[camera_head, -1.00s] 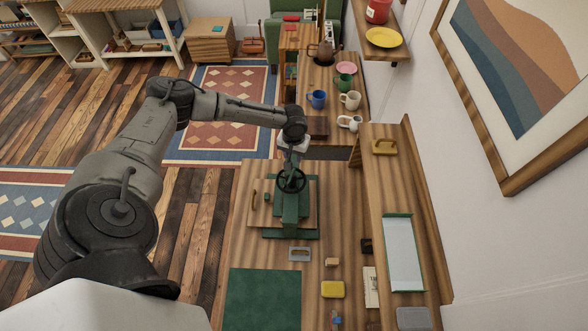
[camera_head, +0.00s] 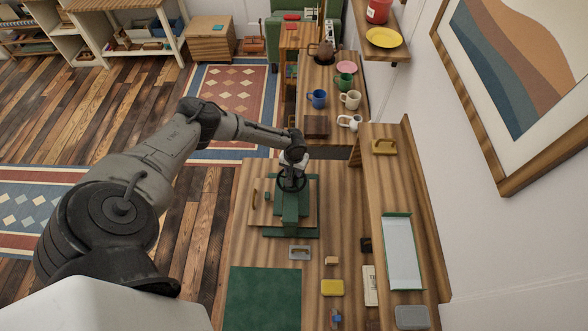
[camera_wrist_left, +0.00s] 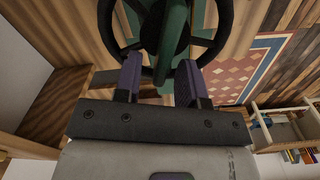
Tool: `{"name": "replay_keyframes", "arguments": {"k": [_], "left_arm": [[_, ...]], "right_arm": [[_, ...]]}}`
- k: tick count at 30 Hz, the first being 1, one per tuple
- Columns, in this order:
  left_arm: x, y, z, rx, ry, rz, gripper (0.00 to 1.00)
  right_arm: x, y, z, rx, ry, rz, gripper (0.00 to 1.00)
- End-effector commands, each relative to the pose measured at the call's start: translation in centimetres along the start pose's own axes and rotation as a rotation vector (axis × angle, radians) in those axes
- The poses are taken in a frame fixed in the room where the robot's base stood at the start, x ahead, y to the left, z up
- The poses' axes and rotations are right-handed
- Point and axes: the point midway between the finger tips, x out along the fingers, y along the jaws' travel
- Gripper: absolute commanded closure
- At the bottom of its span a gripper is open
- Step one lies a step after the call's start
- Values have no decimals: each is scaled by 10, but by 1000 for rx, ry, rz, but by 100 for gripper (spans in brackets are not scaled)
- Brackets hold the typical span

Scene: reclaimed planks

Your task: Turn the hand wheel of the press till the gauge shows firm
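The green press (camera_head: 291,212) stands on the wooden bench, with its dark round hand wheel (camera_head: 291,184) on top. My left gripper (camera_head: 293,168) is at the far side of the wheel and covers part of it. In the left wrist view the dark wheel (camera_wrist_left: 226,22) arches around a green part of the press (camera_wrist_left: 172,40). The gripper's two fingers (camera_wrist_left: 160,82) are spread apart at the wheel's near rim, with a gap between them. I cannot tell whether they touch the rim. No readable gauge face shows. My right gripper is in neither view.
A yellow block (camera_head: 332,288), a grey metal piece (camera_head: 299,252) and a green mat (camera_head: 262,299) lie on the near bench. A raised shelf with a white-and-green tray (camera_head: 402,254) runs along the right. Mugs (camera_head: 318,98) stand on the far bench.

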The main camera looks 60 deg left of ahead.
Motion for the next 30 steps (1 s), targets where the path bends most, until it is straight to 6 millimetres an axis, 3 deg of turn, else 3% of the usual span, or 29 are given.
{"name": "replay_keyframes", "arguments": {"k": [3, 15, 30], "left_arm": [[0, 0, 0, 0, 0, 0, 64], [0, 0, 0, 0, 0, 0, 100], [0, 3, 1, 104, -1, 1, 100]], "right_arm": [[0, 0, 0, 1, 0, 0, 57], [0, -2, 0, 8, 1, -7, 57], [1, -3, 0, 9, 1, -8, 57]]}}
